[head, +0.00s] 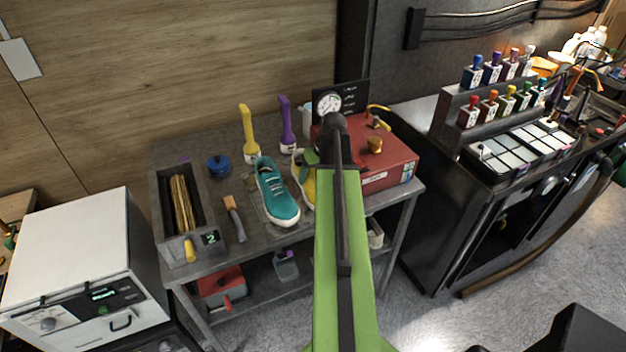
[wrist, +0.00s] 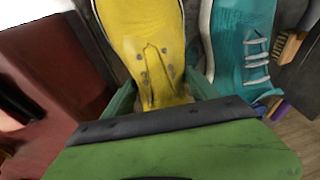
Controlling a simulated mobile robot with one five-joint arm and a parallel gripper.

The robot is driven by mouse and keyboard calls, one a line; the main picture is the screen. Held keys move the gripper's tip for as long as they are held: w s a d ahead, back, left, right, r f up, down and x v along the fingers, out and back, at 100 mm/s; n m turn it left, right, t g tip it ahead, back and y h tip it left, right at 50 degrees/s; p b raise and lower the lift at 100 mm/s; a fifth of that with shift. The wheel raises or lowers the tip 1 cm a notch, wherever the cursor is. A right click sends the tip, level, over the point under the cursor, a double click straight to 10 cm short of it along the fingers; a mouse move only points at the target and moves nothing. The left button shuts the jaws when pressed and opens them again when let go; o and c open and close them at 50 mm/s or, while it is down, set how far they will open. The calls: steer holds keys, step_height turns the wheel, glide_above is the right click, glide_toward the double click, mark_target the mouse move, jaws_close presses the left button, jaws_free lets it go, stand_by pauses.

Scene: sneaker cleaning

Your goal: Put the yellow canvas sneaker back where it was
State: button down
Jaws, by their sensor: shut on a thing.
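The yellow canvas sneaker (head: 307,188) shows as a narrow strip in the head view, just right of the teal sneaker (head: 278,198). My green arm hides most of it. In the wrist view the yellow sneaker (wrist: 147,45) lies between the two green fingers of my gripper (wrist: 160,92), which is shut on it. The teal sneaker (wrist: 240,45) is close on the right there. I cannot tell whether the yellow sneaker touches the table.
The grey table (head: 210,262) also holds a red machine with a gauge (head: 390,165), right of my arm.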

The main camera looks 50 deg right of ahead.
steer(key=shift+f, duration=0.2)
steer(key=shift+c, duration=1.2)
jaws_free()
steer(key=shift+r, duration=0.1)
steer(key=shift+r, duration=0.1)
steer(key=p+v, duration=1.1)
steer(key=v, duration=0.1)
steer(key=shift+p, duration=0.3)
steer(key=w+a+n+g, duration=0.1)
steer(key=w+a, duration=0.2)
steer(key=a, duration=0.8)
steer(key=w+a+n, duration=0.1)
steer(key=w+a, duration=0.2)
steer(key=a, duration=0.9)
steer(key=w+a+f+n+g, duration=0.1)
steer(key=w+a, duration=0.2)
steer(key=a, duration=0.9)
steer(key=shift+w+a+g, duration=0.25)
steer(key=shift+g, duration=0.05)
steer(key=shift+n+g, duration=0.3)
steer(key=shift+n, duration=0.4)
steer(key=a, duration=0.3)
steer(key=s+a, duration=0.1)
steer(key=a, duration=0.3)
steer(key=s+a, duration=0.1)
steer(key=a, duration=0.3)
